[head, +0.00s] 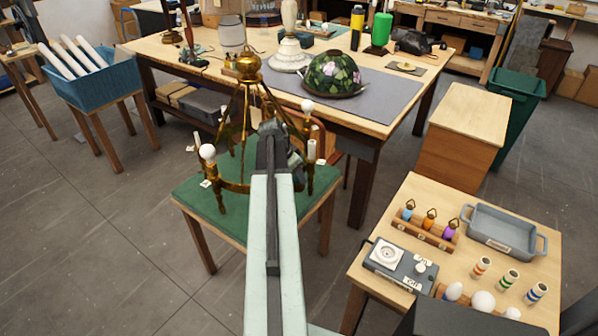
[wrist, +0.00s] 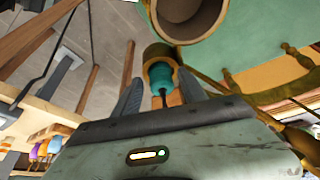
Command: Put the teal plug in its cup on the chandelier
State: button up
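The brass chandelier (head: 243,185) stands on a green-topped table (head: 205,200). In the wrist view the teal plug (wrist: 160,75) sits partly inside a small brass cup (wrist: 158,52), with its thin dark stem pointing toward my gripper. My gripper (wrist: 159,78) has its two grey fingers spread, one on each side of the plug. Gaps appear between the fingers and the plug. In the head view my arm hides the plug and its cup. How deep the plug is seated cannot be told.
Blue, orange and purple plugs stand in a wooden rack (head: 423,236) on the right-hand table, beside a grey tray (head: 500,232) and a switch box (head: 400,265). White bulbs (head: 207,152) and candle sleeves stick up around the chandelier. A large workbench (head: 160,60) stands behind.

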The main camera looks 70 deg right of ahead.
jog(key=shift+w, duration=0.1)
jog(key=p+v, duration=0.7)
jog(key=shift+r, duration=0.35)
jog(key=shift+a, duration=0.15)
